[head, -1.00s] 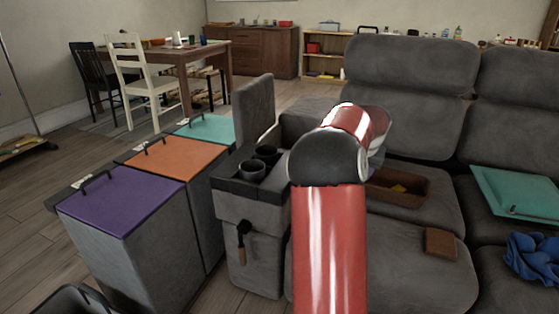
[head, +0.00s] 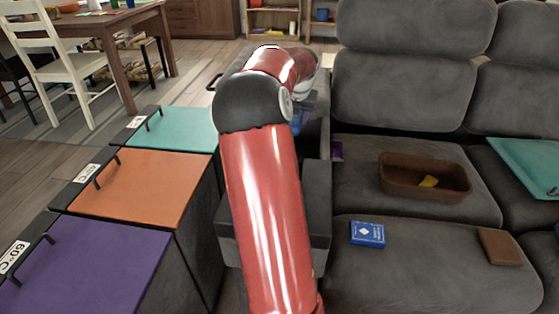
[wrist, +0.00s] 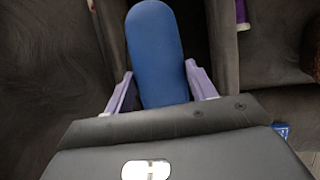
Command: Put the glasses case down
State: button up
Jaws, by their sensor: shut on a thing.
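The blue glasses case (wrist: 155,42) is long with a rounded end. In the wrist view it lies between the two light purple fingers of my gripper (wrist: 159,72), which is shut on it. In the head view a small blue part of the case (head: 297,122) shows beneath my wrist, over the sofa's left arm area. My arm hides most of the gripper there. Grey fabric and a dark recess show around the case in the wrist view. I cannot tell whether the case touches the surface below.
On the grey sofa are a brown basket (head: 425,178) with a yellow item, a blue card box (head: 367,234), a brown wallet-like item (head: 499,247) and a teal cushion (head: 527,165). A purple item (head: 337,151) lies beside the armrest. Lidded bins (head: 150,180) stand left.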

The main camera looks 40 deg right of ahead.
jog(key=shift+w+f, duration=0.1)
jog(key=shift+f, duration=0.3)
notch_tip(320, 180, down, 19)
jog(key=shift+f+b, duration=0.1)
jog(key=shift+b, duration=0.3)
jog(key=shift+f, duration=0.1)
jog(key=o, duration=1.1)
jog(key=v, duration=1.2)
jog(key=shift+p, duration=0.4)
